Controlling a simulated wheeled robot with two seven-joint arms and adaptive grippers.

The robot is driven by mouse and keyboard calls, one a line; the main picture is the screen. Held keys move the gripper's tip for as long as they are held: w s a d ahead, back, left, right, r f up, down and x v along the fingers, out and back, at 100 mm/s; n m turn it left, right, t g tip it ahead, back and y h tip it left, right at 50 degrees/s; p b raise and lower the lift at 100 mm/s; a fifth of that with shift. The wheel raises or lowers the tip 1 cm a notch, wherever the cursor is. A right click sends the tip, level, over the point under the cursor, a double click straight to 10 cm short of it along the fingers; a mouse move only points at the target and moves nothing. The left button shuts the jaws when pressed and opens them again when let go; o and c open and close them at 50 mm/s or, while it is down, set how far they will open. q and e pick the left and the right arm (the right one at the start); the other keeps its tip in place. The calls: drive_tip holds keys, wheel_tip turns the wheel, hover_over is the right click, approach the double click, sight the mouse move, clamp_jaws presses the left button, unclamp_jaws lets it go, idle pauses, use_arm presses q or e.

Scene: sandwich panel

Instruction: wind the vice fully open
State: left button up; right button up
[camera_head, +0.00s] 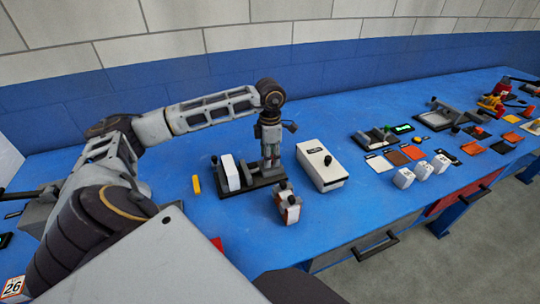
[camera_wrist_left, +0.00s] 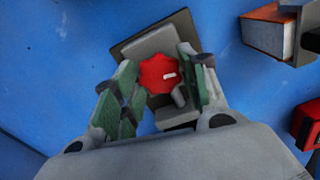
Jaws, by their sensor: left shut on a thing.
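The vice (camera_head: 240,189) stands on the blue bench, a dark base with grey upright parts and a white block at its left. My left gripper (camera_head: 270,160) reaches down at the vice's right end. In the left wrist view a red knob with a pale mark (camera_wrist_left: 158,74) sits between the green-padded fingers of the left gripper (camera_wrist_left: 160,84), which is shut on it. Grey and dark parts (camera_wrist_left: 150,42) show behind the knob. The fingers hide part of the vice in the head view. My right gripper is not in view.
A white box with a black knob (camera_head: 322,167) stands close right of the vice. A small clamped block (camera_head: 288,208) stands in front. A yellow piece (camera_head: 196,184) lies to the left. Several white blocks, coloured tiles and fixtures fill the bench further right.

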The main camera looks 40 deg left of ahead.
use_arm(q)
drive_tip(key=shift+n, duration=0.9)
drive_tip(key=o, duration=1)
drive_tip(key=shift+o, duration=0.2)
wheel_tip(320, 180, up, 12)
idle(0.9)
